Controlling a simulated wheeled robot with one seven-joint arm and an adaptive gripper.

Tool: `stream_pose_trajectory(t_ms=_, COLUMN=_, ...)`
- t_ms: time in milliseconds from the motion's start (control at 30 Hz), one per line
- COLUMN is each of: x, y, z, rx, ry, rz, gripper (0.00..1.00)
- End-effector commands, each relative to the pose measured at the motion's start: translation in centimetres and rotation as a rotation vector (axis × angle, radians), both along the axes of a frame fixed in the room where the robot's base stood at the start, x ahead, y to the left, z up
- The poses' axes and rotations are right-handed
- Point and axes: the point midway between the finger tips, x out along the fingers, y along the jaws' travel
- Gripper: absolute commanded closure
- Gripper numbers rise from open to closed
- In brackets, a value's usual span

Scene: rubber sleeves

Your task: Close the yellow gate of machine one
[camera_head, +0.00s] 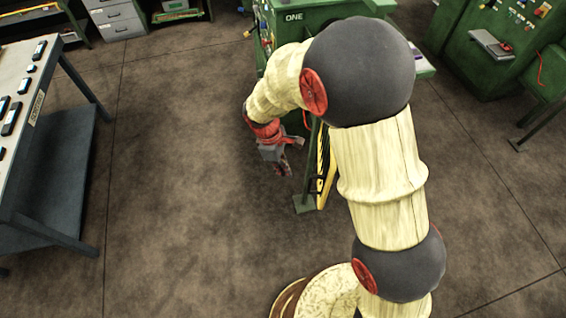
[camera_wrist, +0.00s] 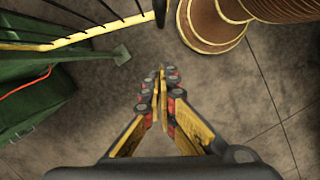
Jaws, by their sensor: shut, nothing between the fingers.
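Machine one (camera_head: 293,16) is green, marked ONE, and stands at the top centre of the head view. Its yellow gate (camera_head: 324,185) juts out from it toward me, edge-on and partly hidden behind my arm. In the wrist view the gate (camera_wrist: 95,32) shows as a yellow bar with dark lines across the upper left. My gripper (camera_head: 285,172) points down just left of the gate, apart from it. In the wrist view my gripper (camera_wrist: 161,72) has its fingers together, empty, over bare floor. The gate's hinge side is hidden.
A table with dark devices (camera_head: 40,50) stands at the left. A second green machine (camera_head: 500,45) is at the upper right. A green post foot (camera_head: 304,204) is on the floor by the gate. The floor between table and gate is clear.

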Motion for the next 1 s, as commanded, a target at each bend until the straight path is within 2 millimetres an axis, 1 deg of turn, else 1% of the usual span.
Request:
stream_pose_trajectory(t_ms=33, x=-0.2, y=-0.3, z=-1.1, rx=-0.002, ry=0.004, rz=0.0, gripper=1.0)
stream_pose_trajectory(t_ms=167, x=-0.3, y=-0.9, z=-3.5, rx=-0.001, ry=0.003, rz=-0.002, gripper=1.0)
stream_pose_trajectory(t_ms=300, x=-0.7, y=-3.0, z=-3.1, rx=0.0, ry=-0.001, rz=-0.003, gripper=1.0)
stream_pose_trajectory(t_ms=433, x=-1.0, y=-4.1, z=-3.2, rx=0.001, ry=-0.001, rz=-0.003, gripper=1.0)
stream_pose_trajectory(t_ms=600, x=-1.2, y=-4.7, z=-3.2, rx=0.001, ry=-0.001, rz=-0.002, gripper=1.0)
stream_pose_trajectory(t_ms=1000, x=-1.2, y=-4.9, z=-3.1, rx=0.001, ry=-0.001, rz=0.002, gripper=1.0)
